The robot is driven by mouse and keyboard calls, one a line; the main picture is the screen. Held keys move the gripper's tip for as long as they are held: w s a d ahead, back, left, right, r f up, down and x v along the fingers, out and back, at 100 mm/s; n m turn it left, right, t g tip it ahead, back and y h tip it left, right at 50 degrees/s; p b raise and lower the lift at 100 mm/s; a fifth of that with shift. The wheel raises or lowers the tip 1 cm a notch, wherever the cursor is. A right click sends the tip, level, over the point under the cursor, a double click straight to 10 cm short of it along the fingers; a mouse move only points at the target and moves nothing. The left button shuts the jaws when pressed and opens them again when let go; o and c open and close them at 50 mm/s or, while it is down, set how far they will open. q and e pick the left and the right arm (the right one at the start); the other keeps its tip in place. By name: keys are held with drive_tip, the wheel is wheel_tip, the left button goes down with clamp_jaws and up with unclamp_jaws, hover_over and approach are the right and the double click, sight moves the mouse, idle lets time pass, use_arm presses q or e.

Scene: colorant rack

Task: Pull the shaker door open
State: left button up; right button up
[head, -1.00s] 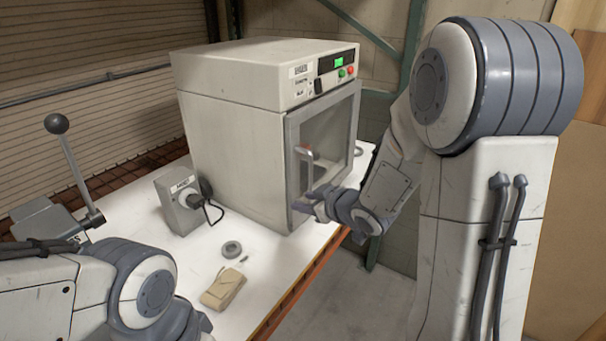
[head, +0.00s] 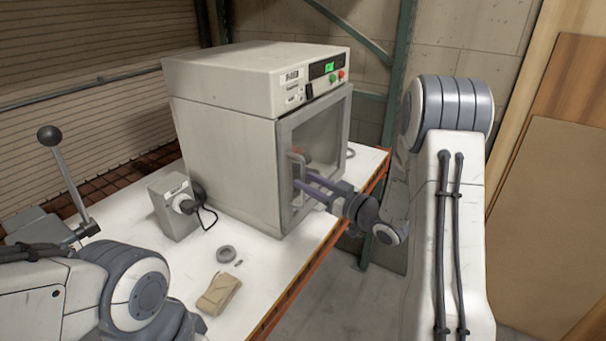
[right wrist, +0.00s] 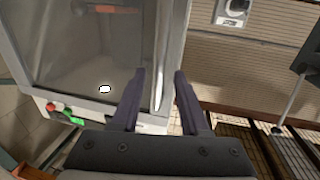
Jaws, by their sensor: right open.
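The shaker (head: 225,130) is a white box on the table with a glass-fronted door (head: 318,130) in a grey frame. The door looks shut. A vertical handle (head: 301,166) stands on the door's left side. My right gripper (head: 304,182) is open, with its fingers at the handle. In the right wrist view my right gripper (right wrist: 159,76) has the metal handle (right wrist: 161,55) running between its two open fingers. I cannot tell whether either finger touches it. My left gripper is out of view; only part of my left arm shows.
A grey box with a cable (head: 174,205) stands left of the shaker. A dark ring (head: 226,253) and a tan pouch (head: 218,294) lie on the white table (head: 262,262). A ball-topped lever (head: 66,175) stands at left. Floor space is open right of the table.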

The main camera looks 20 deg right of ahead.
drive_tip(key=shift+x, duration=1.25)
clamp_jaws()
idle(0.5)
